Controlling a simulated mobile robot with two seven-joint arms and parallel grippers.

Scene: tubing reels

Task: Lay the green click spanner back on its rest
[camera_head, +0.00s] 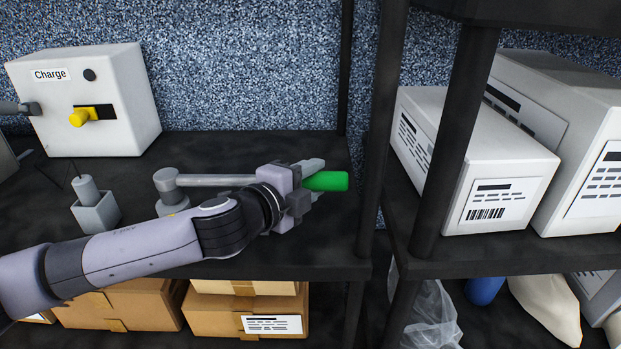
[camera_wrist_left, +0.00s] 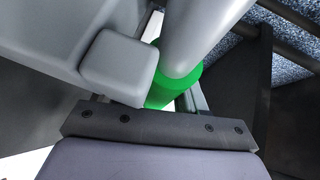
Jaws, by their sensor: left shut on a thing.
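The green click spanner has a green handle (camera_head: 326,181), a grey shaft (camera_head: 215,180) and a round grey head at its left end. It lies roughly level above the dark shelf. My left gripper (camera_head: 310,180) is shut on it where the handle meets the shaft. The left wrist view shows the green handle (camera_wrist_left: 172,88) and grey shaft (camera_wrist_left: 203,35) close against a grey finger (camera_wrist_left: 118,65). A small grey block (camera_head: 172,206) shows just under the spanner's head; whether it is the rest, or touches the head, I cannot tell. My right gripper is out of view.
A white Charge box (camera_head: 85,105) with a yellow knob stands at the back left. A small grey holder (camera_head: 96,212) with a cylinder stands in front of it. Dark posts (camera_head: 382,120) and white cartons (camera_head: 500,190) are on the right. Cardboard boxes (camera_head: 245,312) sit below.

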